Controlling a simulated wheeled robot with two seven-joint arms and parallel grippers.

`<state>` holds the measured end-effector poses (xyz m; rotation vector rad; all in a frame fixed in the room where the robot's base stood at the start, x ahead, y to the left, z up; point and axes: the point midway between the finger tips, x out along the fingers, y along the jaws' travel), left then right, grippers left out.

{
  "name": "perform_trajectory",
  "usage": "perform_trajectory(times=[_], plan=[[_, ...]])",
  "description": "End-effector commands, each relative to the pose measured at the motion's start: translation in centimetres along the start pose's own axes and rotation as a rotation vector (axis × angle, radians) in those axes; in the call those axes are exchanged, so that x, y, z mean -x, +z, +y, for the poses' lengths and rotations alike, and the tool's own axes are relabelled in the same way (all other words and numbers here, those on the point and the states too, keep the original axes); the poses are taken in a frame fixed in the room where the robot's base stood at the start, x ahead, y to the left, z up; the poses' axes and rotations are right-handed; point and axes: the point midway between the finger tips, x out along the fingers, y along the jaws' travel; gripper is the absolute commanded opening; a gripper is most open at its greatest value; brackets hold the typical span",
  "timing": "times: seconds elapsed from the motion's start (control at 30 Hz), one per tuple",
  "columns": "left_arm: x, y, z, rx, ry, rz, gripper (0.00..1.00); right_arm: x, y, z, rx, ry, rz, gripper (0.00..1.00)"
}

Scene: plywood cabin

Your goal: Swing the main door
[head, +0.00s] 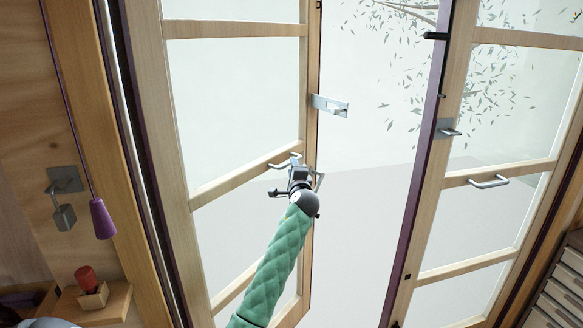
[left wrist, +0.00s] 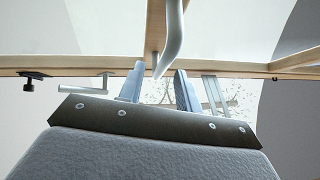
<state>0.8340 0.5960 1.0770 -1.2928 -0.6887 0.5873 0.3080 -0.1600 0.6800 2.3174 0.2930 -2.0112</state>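The main door shows in the head view as two wood-framed glass leaves, a left leaf (head: 178,110) and a right leaf (head: 428,215), with a wide gap between them. The left leaf has a metal bar handle (head: 284,160) on its middle rail and a metal latch plate (head: 330,106) on its free edge. My left gripper (head: 297,172) is at this handle. In the left wrist view, my left gripper's fingers (left wrist: 160,88) are apart, with the curved handle (left wrist: 172,40) reaching between them. Contact cannot be told. My right gripper is out of view.
A purple cord pull (head: 102,218) hangs by the left wall, near a metal wall fitting (head: 64,215). A small shelf (head: 108,303) holds a red item (head: 87,279). The right leaf has its own handle (head: 489,181). Drawers (head: 560,295) stand at lower right.

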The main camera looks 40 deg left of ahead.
Motion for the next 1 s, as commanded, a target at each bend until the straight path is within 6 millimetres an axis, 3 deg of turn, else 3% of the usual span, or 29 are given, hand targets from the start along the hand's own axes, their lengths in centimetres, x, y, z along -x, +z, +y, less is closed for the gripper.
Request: perform_trajectory(times=[0.3, 0.83, 1.0], plan=[[2.2, 0.1, 0.0, 0.0, 0.001, -0.001, 0.34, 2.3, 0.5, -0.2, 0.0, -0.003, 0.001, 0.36], [2.2, 0.1, 0.1, 0.001, 0.001, 0.0, 0.34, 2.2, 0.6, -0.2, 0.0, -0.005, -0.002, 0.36], [4.3, -0.6, 2.5, 0.041, 0.051, 0.021, 0.34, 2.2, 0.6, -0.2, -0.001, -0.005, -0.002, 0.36]])
